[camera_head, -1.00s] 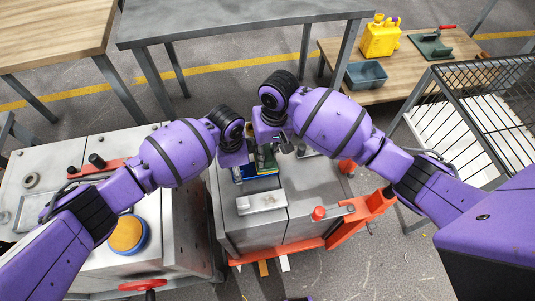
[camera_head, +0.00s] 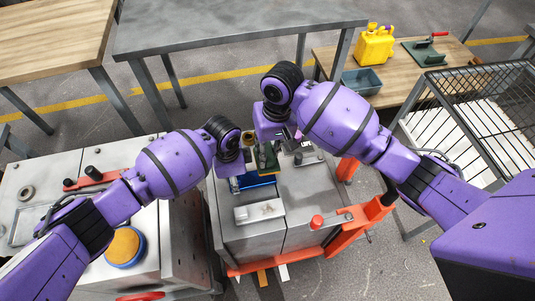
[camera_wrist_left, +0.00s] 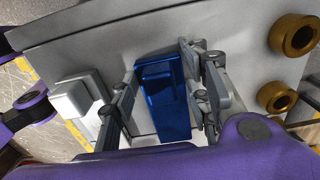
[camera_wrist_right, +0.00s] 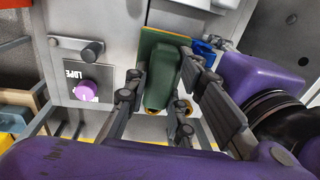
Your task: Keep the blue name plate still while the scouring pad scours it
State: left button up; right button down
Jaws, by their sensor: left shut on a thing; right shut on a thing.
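The blue name plate (camera_head: 258,181) lies on top of the grey metal cabinet. In the left wrist view it is a glossy blue slab (camera_wrist_left: 168,108) between the fingers of my left gripper (camera_wrist_left: 165,95), which is shut on it. The green scouring pad (camera_head: 268,158) is at the plate's far end in the head view. My right gripper (camera_wrist_right: 160,88) is shut on the pad's raised green handle (camera_wrist_right: 163,75). In the right wrist view a bit of the blue plate (camera_wrist_right: 204,47) shows beside the pad. I cannot tell whether pad and plate touch.
A pale block (camera_head: 259,211) sits on the cabinet (camera_head: 300,205) in front of the plate. A red knob (camera_head: 316,222) is at its right front. Brass rings (camera_wrist_left: 291,36) stand near the plate. A cabinet with a yellow button (camera_head: 125,246) stands at left.

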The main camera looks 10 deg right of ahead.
jog(key=d+r, duration=0.3)
jog(key=d, duration=0.3)
jog(key=shift+d+r, duration=0.15)
jog(key=shift+d, duration=0.15)
pick_arm(q)
jog(key=o, duration=1.4)
jog(key=shift+c, duration=0.2)
notch_tip(320, 180, up, 12)
jog(key=shift+r, duration=0.1)
